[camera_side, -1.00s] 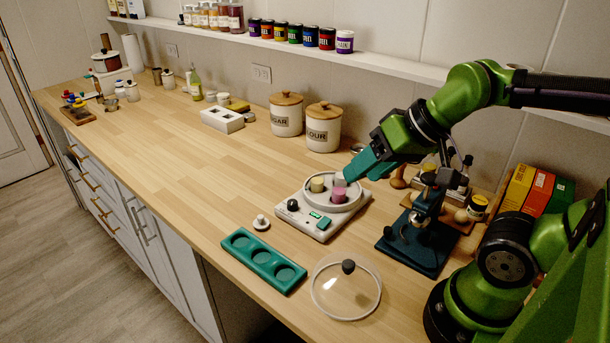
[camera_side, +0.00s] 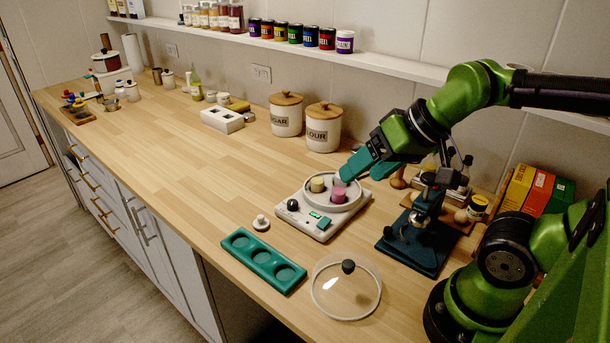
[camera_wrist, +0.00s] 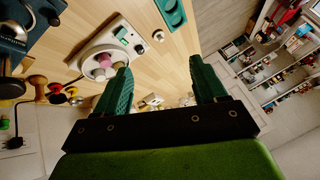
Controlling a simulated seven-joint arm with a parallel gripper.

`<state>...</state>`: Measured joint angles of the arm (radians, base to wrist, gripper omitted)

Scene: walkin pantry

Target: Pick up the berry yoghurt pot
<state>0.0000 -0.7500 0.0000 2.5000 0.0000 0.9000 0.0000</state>
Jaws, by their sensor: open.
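The berry yoghurt pot (camera_side: 339,192), pink, stands upright in the round white basin of the yoghurt maker (camera_side: 311,217). A cream-coloured pot (camera_side: 317,184) stands beside it in the same basin. My gripper (camera_side: 358,170) is just above and right of the basin, its teal fingers apart with nothing between them. In the wrist view the pink pot (camera_wrist: 105,61) shows left of my gripper (camera_wrist: 163,82), beside the left finger and outside the gap.
A teal tray with three round wells (camera_side: 264,260) and a clear lid with a dark knob (camera_side: 346,290) lie in front. A dark teal stand (camera_side: 415,240) is close on the right. Sugar and flour canisters (camera_side: 323,128) stand behind. The counter to the left is mostly clear.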

